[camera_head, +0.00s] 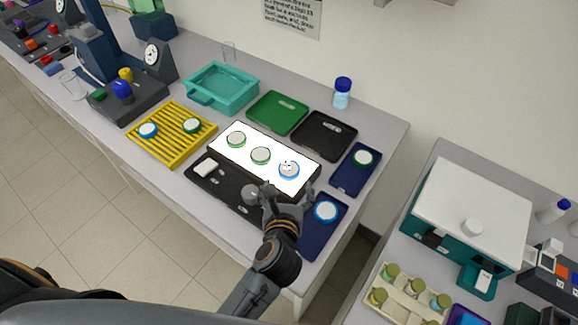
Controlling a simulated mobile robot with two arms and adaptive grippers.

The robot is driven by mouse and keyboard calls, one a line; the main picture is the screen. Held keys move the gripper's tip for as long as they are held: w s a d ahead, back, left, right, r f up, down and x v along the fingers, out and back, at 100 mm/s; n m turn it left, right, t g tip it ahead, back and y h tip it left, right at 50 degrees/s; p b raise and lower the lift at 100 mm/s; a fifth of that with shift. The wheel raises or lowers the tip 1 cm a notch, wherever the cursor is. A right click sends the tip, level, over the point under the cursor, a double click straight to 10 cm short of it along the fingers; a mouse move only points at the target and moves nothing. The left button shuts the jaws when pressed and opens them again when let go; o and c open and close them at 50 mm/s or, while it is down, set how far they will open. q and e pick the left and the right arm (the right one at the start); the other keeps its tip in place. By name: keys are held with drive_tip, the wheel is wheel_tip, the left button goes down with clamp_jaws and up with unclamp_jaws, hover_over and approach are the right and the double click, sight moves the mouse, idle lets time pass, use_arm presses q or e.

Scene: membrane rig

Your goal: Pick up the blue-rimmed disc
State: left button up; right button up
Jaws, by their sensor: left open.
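Three blue-rimmed discs are in the head view. One lies on the right part of the white lit panel (219,154) and is a blue-rimmed disc (289,170) with small dark marks on its face. Another blue-rimmed disc (326,211) lies in the near dark-blue tray (312,246), and a third blue-rimmed disc (148,130) is on the yellow slatted rack (168,147). My left gripper (287,190) is open and empty, just in front of the disc on the panel. I cannot tell its height above the panel. My right gripper is not in view.
Green-rimmed discs lie on the panel (236,139), the rack (192,125) and the far dark-blue tray (363,157). Behind the panel are a green tray (278,112), a black tray (324,135) and a teal basin (221,88). A blue-capped bottle (342,93) stands near the wall.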

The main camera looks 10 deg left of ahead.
sight(289, 173)
use_arm(q)
drive_tip(key=p+x, duration=0.1)
drive_tip(key=x, duration=0.4)
drive_tip(key=shift+a+p, duration=0.15)
drive_tip(key=shift+p, duration=0.25)
drive_tip(key=shift+w+f, duration=0.35)
drive_tip(key=shift+w, duration=0.15)
drive_tip(key=c, duration=1.2)
